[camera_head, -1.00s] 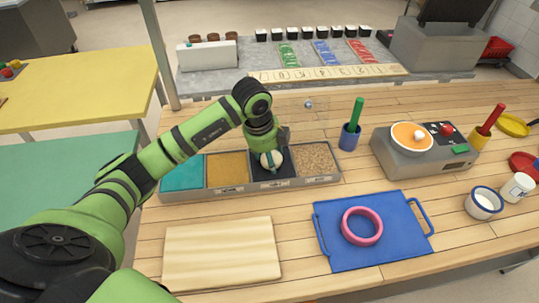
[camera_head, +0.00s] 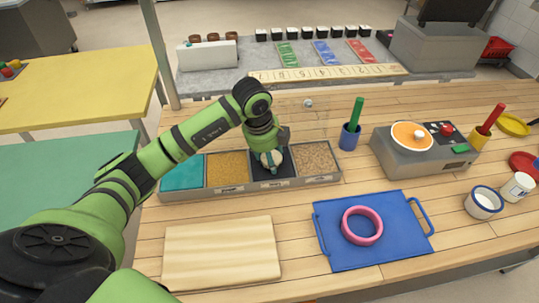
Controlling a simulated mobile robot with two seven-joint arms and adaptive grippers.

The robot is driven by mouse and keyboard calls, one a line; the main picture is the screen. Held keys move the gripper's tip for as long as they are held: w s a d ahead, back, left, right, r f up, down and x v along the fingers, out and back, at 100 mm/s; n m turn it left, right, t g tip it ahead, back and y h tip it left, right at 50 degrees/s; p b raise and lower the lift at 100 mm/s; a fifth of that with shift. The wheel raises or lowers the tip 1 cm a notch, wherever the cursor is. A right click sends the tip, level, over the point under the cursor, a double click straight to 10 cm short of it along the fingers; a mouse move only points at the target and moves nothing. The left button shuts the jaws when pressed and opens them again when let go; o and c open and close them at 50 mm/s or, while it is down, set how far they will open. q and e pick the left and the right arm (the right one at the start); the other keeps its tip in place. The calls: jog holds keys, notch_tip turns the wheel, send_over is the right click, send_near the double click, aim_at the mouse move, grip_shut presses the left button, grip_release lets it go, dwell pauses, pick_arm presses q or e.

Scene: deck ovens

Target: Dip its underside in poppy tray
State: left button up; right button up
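A grey tray (camera_head: 250,191) with several compartments stands on the wooden table. From left its fillings are teal, golden (camera_head: 228,168), dark and speckled tan (camera_head: 314,157). The dark compartment (camera_head: 287,170) looks like the poppy seeds. My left gripper (camera_head: 270,158) points down over the dark compartment, its fingers around a pale round dough piece (camera_head: 271,159). The dough sits low in that compartment. Whether its underside touches the seeds is hidden. My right gripper is not in view.
A bare wooden board (camera_head: 222,252) lies in front of the tray. A blue board (camera_head: 385,252) with a pink ring (camera_head: 362,226) lies to its right.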

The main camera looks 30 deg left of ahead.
pick_arm(q)
jog(key=shift+w+d+p+v, duration=0.1)
jog(key=shift+w+p+v, duration=0.15)
jog(key=shift+p+v, duration=0.9)
jog(key=shift+w+d+p+v, duration=0.1)
jog(key=shift+w+p+v, duration=0.2)
jog(key=shift+p+v, duration=0.85)
jog(key=shift+w+d+p+v, duration=0.1)
jog(key=shift+w+p+v, duration=0.15)
jog(key=shift+p+v, duration=0.9)
jog(key=shift+s+r+b, duration=0.1)
jog(key=shift+r+b, duration=0.45)
jog(key=shift+r, duration=0.05)
